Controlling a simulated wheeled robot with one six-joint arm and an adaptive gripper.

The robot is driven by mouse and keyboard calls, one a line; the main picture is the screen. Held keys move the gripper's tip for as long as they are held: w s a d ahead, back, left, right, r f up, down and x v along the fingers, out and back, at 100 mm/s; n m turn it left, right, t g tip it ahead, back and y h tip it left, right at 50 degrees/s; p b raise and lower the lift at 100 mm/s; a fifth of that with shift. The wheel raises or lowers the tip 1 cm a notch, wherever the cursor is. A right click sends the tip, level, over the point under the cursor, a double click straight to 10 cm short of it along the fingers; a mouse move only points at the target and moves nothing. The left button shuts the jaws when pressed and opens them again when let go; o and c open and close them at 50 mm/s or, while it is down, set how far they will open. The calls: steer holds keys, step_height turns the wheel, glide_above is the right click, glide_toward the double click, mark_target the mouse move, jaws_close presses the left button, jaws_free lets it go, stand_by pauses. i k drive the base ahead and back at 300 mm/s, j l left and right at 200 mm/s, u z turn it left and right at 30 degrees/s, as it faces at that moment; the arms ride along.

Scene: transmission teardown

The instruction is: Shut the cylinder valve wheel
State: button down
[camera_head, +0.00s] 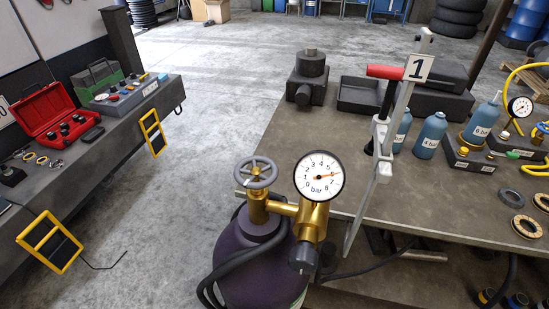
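The grey spoked valve wheel (256,172) sits on top of the brass valve (258,205) of a dark purple gas cylinder (245,255). The cylinder stands at the front edge of the workbench. A round white pressure gauge (319,176) marked "bar" is on the brass regulator (313,220), right of the wheel. A black knob (303,258) is at the regulator's lower end. Nothing touches the wheel. Whether the valve is open cannot be told from the wheel. My gripper is not in view.
A black hose (213,287) bends around the cylinder. Bottles (431,136) stand on the workbench (300,135). The floor (195,130) to the left is clear.

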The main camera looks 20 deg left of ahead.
mark_target(256, 173)
steer(key=k+j+u, duration=0.15)
steer(key=k+u, duration=0.25)
steer(key=k, duration=0.3)
steer(key=u, duration=1.3)
